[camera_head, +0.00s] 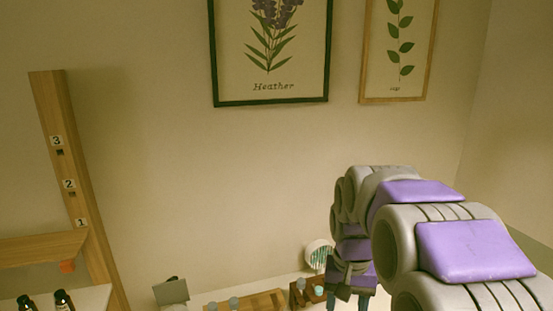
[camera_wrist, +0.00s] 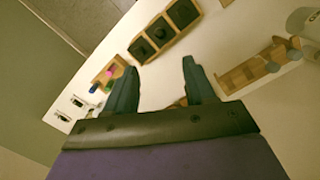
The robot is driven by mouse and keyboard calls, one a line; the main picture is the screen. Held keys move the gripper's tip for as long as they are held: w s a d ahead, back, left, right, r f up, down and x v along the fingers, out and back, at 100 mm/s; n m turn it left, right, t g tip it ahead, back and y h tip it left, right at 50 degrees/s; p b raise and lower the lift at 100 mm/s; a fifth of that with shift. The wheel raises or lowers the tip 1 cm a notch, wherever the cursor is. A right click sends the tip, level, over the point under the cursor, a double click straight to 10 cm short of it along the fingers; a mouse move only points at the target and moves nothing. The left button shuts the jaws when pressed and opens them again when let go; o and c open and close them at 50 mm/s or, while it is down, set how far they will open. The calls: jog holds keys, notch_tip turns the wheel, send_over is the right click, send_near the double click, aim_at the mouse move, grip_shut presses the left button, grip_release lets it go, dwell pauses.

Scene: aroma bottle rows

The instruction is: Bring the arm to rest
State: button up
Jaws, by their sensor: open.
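My arm reaches in from the right in the head view, with purple and grey links. My gripper (camera_head: 347,300) points down over the pale table at the bottom of that view. In the wrist view, my gripper (camera_wrist: 159,66) has its two dark fingers spread well apart with nothing held between them. Its fingertips show below a wooden tray with dark square wells (camera_wrist: 163,32). Whether a finger touches anything below is not clear.
A small wooden holder with coloured items (camera_wrist: 108,75) is left of the fingers; a wooden rack (camera_wrist: 262,66) is to the right. A wooden post (camera_head: 75,180) with a shelf (camera_head: 40,248) and dark bottles (camera_head: 63,300) stands left. Framed pictures (camera_head: 270,101) hang behind. White table lies between.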

jog(key=s+f+n+b, duration=0.1)
jog(key=s+f, duration=0.2)
jog(key=s, duration=0.6)
jog(key=s+f+b, duration=0.1)
jog(key=s+f, duration=0.2)
jog(key=s, duration=0.6)
jog(key=s+f+n+b, duration=0.1)
jog(key=s+f, duration=0.2)
jog(key=s, duration=0.6)
jog(key=shift+f+n+g, duration=0.3)
jog(key=shift+f+g, duration=0.05)
jog(key=shift+g, duration=0.05)
